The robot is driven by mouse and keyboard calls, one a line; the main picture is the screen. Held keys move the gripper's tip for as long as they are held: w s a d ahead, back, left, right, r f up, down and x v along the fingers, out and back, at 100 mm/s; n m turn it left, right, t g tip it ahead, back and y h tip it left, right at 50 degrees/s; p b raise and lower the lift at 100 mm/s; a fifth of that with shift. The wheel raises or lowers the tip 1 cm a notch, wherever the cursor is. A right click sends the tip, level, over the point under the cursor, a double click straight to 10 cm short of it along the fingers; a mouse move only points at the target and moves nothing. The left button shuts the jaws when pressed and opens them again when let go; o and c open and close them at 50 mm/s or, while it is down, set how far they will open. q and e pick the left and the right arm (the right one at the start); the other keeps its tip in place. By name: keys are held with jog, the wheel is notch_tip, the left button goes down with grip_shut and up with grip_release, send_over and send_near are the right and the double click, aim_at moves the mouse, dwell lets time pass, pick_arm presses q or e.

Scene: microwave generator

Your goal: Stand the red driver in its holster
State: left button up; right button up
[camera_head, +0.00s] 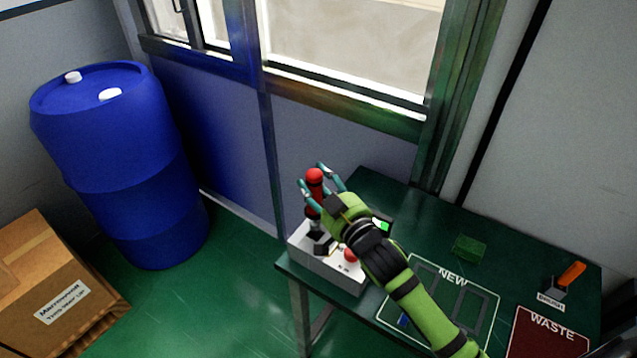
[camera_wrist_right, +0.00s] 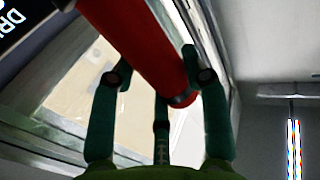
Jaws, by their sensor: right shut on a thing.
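My right gripper (camera_head: 322,182) is shut on a red, round-topped handle (camera_head: 314,175), apparently the red driver. It is above the left end of a pale grey box (camera_head: 326,266). In the right wrist view the red handle (camera_wrist_right: 135,45) runs slantwise between the teal fingers of my right gripper (camera_wrist_right: 158,88). A dark plate (camera_wrist_right: 22,28) at upper left there has white letters, partly cut off, reading "DRI". A small black part (camera_head: 320,243) on the box lies below the gripper. I cannot tell whether it is the holster or whether the handle touches it. My left gripper is not in view.
The green table (camera_head: 425,215) carries a "NEW" outline (camera_head: 452,275), a green block (camera_head: 468,248), an orange handle (camera_head: 572,273) in a small labelled block, and a red "WASTE" mat (camera_head: 552,328). A red button (camera_head: 349,254) is on the box. A window wall stands behind.

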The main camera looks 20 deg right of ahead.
jog(key=shift+f+b, duration=0.65)
jog(key=shift+f, duration=0.1)
jog(key=shift+r+p, duration=0.3)
jog(key=shift+s+f, duration=0.1)
jog(key=shift+f, duration=0.15)
jog(key=shift+f, duration=0.1)
jog(key=shift+f+b, duration=1.65)
jog(key=shift+f, duration=1.55)
